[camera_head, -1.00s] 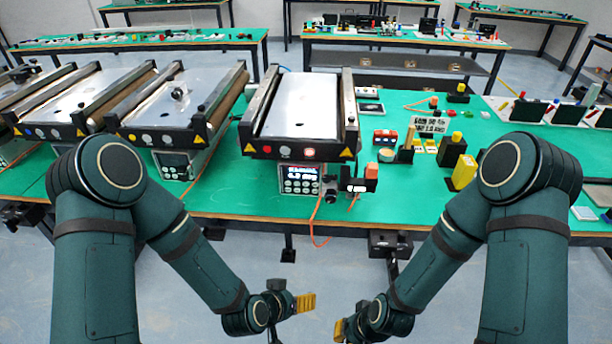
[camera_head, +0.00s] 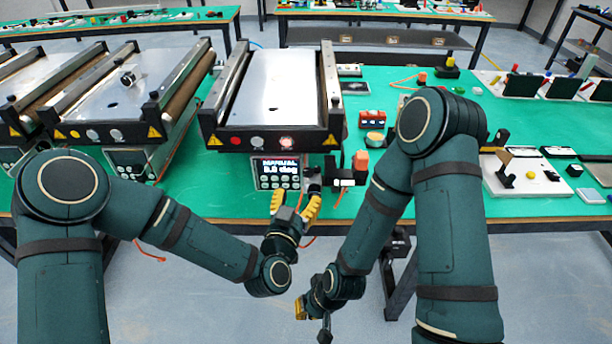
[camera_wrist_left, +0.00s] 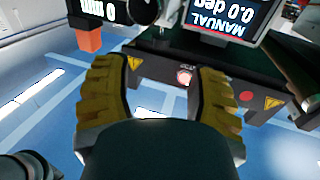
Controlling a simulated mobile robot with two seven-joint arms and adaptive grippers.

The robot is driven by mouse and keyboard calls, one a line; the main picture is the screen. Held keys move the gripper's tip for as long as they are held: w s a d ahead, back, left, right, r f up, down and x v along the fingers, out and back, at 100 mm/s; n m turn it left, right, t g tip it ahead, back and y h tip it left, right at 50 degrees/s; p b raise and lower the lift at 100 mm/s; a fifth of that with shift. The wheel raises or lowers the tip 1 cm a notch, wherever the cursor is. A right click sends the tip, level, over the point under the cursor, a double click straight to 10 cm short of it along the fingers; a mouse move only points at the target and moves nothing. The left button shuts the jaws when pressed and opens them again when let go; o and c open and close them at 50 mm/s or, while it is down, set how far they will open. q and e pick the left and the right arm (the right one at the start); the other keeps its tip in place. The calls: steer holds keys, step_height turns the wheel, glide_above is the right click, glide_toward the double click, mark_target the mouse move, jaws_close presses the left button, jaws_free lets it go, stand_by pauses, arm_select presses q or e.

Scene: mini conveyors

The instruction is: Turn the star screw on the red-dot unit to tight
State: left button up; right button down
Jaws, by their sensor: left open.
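The red-dot unit (camera_head: 280,137) is the mini conveyor in the middle of the head view, with a red dot (camera_head: 236,140) on its front bar. Its display (camera_head: 276,172) reads 0.0 deg and shows upside down in the wrist view (camera_wrist_left: 222,18). A dark round knob (camera_wrist_left: 144,9), perhaps the star screw, is at the top of the wrist view; its star shape cannot be made out. My left gripper (camera_head: 295,204) is open and empty, just in front of and below the display, pointing towards the unit. My right gripper (camera_head: 302,308) is low, off the table's front; its jaws are unclear.
A bracket with an orange block (camera_head: 361,160) and a small display (camera_head: 343,183) stands right of the unit's panel. A yellow-dot conveyor (camera_head: 100,134) is at the left. My right arm covers part of the table. The floor in front is open.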

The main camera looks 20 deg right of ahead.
mark_target(307, 176)
arm_select(q)
steer(key=x, duration=0.8)
steer(key=shift+b, duration=0.3)
jaws_close()
